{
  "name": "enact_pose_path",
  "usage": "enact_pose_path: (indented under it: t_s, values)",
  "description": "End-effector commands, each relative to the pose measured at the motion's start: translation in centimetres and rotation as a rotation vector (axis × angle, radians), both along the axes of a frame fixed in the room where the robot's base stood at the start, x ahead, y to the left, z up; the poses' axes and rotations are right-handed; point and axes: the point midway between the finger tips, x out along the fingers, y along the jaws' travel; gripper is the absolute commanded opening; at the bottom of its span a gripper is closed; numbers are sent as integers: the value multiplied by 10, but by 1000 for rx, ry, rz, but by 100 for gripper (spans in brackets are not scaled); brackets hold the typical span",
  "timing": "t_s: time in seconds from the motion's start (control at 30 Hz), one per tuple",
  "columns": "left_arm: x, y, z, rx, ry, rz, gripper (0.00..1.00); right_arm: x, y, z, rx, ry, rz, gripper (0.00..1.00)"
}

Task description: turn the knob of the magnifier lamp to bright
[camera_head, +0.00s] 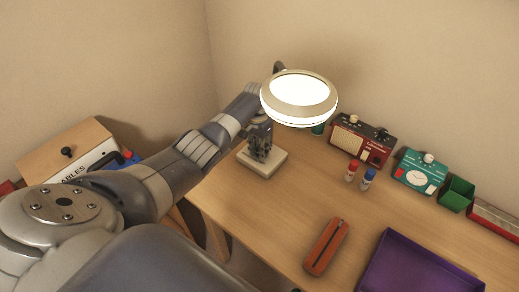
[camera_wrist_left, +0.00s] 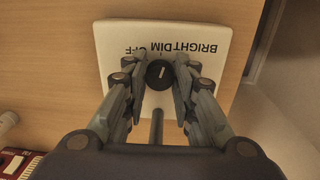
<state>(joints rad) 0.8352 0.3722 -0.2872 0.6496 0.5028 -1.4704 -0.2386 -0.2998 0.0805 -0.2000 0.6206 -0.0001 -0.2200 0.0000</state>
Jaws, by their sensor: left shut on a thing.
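The magnifier lamp's round head (camera_head: 299,107) glows bright white over the desk. Its cream base (camera_head: 274,165) sits on the desk near the back left. In the left wrist view the base (camera_wrist_left: 110,40) carries the printed words BRIGHT, DIM and OFF, partly covered by my fingers. The black round knob (camera_wrist_left: 160,75) has a short pale mark on its top. My left gripper (camera_head: 262,148) points down at the base; in the wrist view its fingers (camera_wrist_left: 160,68) are shut on the knob, one on each side. My right gripper is out of view.
A red radio-like box (camera_head: 361,139), a teal timer box (camera_head: 419,172) and a green cup (camera_head: 457,194) line the wall. A red and a blue marker stand before them. An orange case (camera_head: 326,246) and purple tray (camera_head: 420,265) lie in front. The desk (camera_head: 262,222) is clear left of the case.

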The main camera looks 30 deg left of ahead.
Motion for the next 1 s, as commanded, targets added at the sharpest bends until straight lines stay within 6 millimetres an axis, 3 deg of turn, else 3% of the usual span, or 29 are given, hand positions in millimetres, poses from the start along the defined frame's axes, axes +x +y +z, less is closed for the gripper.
enact_pose_path:
  t_s: [0.5,1.0]
  values:
    - [0,1,-1,0,2,-440,2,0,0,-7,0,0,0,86]
    - [1,1,-1,-1,1,-609,2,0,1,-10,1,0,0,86]
